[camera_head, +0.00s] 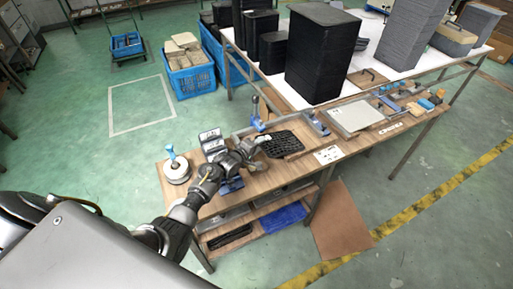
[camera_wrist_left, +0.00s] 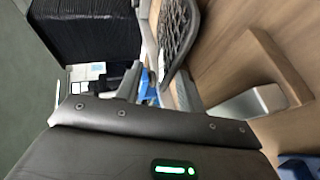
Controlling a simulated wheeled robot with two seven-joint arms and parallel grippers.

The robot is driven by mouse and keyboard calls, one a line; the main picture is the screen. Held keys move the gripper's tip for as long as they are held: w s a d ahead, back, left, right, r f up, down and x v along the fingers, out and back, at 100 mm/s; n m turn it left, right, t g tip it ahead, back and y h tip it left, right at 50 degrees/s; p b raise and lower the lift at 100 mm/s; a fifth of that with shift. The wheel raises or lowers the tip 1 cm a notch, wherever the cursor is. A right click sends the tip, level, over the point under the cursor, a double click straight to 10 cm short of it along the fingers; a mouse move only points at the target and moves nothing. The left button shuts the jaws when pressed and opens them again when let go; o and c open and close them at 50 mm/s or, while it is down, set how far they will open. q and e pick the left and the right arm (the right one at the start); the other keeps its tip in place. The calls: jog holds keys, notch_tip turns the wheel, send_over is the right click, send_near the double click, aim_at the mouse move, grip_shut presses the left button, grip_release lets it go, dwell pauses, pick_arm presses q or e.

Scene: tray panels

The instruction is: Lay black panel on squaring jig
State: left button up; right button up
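The black panel (camera_head: 282,144), a dark ribbed or lattice piece, lies at the middle of the workbench in the head view. It also shows in the left wrist view (camera_wrist_left: 180,32), seen steeply from one side. The squaring jig appears to be the grey rails with blue clamps (camera_head: 316,124) behind and beside the panel; I cannot tell whether the panel touches them. My left gripper (camera_head: 253,149) is at the panel's left edge. In the left wrist view its fingers (camera_wrist_left: 158,88) stand apart, with the panel's near end between them and gaps visible. My right gripper is not in view.
Tall black stacks (camera_head: 320,55) stand on the white table behind. A light grey flat box (camera_head: 354,118) and tools lie to the right.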

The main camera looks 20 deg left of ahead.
pick_arm(q)
jog(key=v, duration=1)
jog(key=shift+s+b, duration=0.35)
jog(key=shift+b, duration=0.05)
jog(key=shift+a, duration=0.1)
jog(key=s+d+f+m+g+y, duration=0.1)
jog(key=s+d+m+g, duration=0.3)
jog(key=s, duration=0.7)
jog(key=s+m+g+y, duration=0.1)
jog(key=s+m+g, duration=0.2)
jog(key=s+m, duration=0.6)
jog(key=s+d+f+m+g+y, duration=0.1)
jog(key=s+d+m+g, duration=0.15)
jog(key=s, duration=1.15)
notch_tip(320, 180, down, 29)
jog(key=g+b, duration=0.2)
jog(key=b, duration=0.1)
jog(key=s+a+f+g+b, duration=0.1)
jog(key=s+a+f+b, duration=0.1)
jog(key=s+f, duration=1.5)
jog(key=shift+a+f+m+b, duration=0.4)
jog(key=shift+a+f, duration=0.2)
jog(key=shift+a, duration=0.3)
